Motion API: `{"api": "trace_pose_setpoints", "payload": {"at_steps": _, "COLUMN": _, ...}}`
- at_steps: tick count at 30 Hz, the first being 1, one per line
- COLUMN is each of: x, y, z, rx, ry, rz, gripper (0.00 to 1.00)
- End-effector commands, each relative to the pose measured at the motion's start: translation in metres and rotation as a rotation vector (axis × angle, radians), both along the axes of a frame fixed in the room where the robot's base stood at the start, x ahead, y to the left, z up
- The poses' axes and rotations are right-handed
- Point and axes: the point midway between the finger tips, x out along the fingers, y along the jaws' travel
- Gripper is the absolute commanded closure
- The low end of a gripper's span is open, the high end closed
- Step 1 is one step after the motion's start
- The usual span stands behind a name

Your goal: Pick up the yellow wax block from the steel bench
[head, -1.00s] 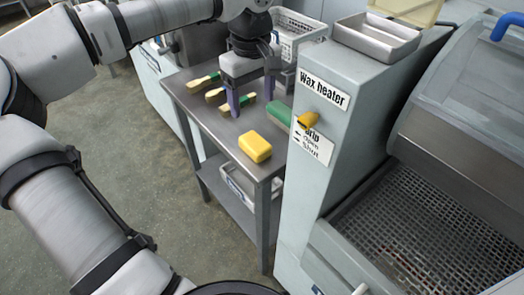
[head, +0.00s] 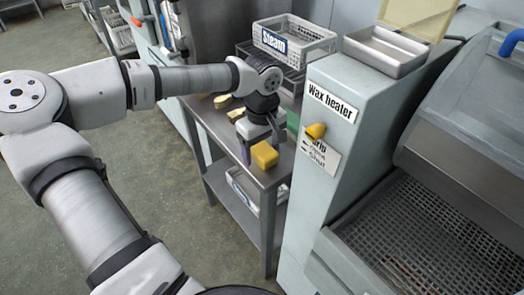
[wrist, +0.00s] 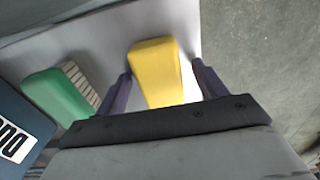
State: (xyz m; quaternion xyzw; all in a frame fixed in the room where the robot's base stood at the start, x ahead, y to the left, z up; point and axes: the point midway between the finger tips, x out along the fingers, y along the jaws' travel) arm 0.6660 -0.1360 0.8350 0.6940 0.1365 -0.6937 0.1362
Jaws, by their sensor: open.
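The yellow wax block (head: 265,155) sits near the front corner of the steel bench (head: 224,134). My gripper (head: 262,147) is low over the bench at the block, with its purple fingers apart. In the wrist view the yellow block (wrist: 157,72) shows between the two open fingers (wrist: 162,70), one on each side. A gap shows beside the block on the right; on the left the finger is close to it. I cannot tell whether either finger touches it. Part of the block is hidden behind the gripper's body in the wrist view.
A green brush (wrist: 55,97) lies beside the left finger. Yellow-topped brushes (head: 222,101) lie farther back on the bench. The Wax heater cabinet (head: 345,140) with a yellow knob (head: 316,130) stands close on the right. A white Steam crate (head: 294,42) is behind. Open floor lies left.

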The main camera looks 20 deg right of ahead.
Motion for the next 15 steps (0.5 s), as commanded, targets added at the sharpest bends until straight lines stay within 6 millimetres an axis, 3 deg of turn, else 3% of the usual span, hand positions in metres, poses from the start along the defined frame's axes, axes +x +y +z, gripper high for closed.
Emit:
{"api": "trace_pose_setpoints", "payload": {"at_steps": 7, "x": 0.0000, "y": -0.0002, "z": -0.0019, "rx": -0.001, "ry": 0.000, "rz": 0.000, "gripper": 0.30}}
{"api": "trace_pose_setpoints", "payload": {"at_steps": 15, "x": 0.0001, "y": -0.0001, "z": -0.0016, "rx": -0.001, "ry": 0.000, "rz": 0.001, "gripper": 0.66}}
